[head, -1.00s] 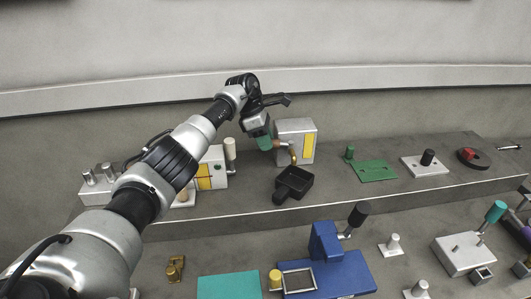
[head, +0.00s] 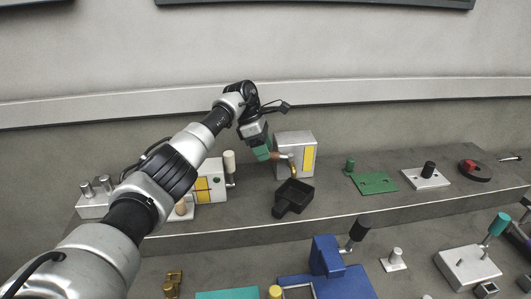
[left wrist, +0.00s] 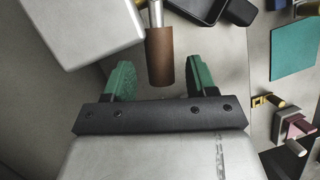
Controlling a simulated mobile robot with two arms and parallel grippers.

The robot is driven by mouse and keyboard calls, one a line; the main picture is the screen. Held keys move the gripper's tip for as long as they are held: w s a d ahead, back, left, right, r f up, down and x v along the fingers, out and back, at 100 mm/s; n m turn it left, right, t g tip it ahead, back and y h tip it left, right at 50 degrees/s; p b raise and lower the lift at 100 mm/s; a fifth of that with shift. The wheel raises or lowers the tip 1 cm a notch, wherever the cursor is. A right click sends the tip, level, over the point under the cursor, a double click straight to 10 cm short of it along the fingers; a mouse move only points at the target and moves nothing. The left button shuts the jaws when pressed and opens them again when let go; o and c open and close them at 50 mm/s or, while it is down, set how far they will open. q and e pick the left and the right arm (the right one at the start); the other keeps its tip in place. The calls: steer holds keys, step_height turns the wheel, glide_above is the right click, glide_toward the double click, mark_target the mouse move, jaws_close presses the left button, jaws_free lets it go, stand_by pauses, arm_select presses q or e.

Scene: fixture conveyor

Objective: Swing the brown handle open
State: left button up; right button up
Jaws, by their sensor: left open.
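The brown handle (left wrist: 160,57) is a short cylinder on a metal rod. It sticks out beside a light grey box (head: 294,156) with a yellow panel on the shelf. In the head view only a bit of the handle (head: 276,156) shows, next to my left gripper's green fingers. My left gripper (left wrist: 160,80) is open. In the left wrist view the handle's end appears between the two green fingers, with a gap on either side; I cannot tell how deep it sits. My right gripper is not in view.
A black square scoop (head: 293,196) lies in front of the box. A white box with a pale upright knob (head: 229,161) stands to its left. A green plate (head: 375,182) with a peg is to the right. A blue fixture (head: 327,257) stands lower in front.

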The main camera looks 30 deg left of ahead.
arm_select(q)
steer(key=b+v, duration=0.1)
steer(key=v, duration=0.8)
steer(key=shift+r, duration=0.25)
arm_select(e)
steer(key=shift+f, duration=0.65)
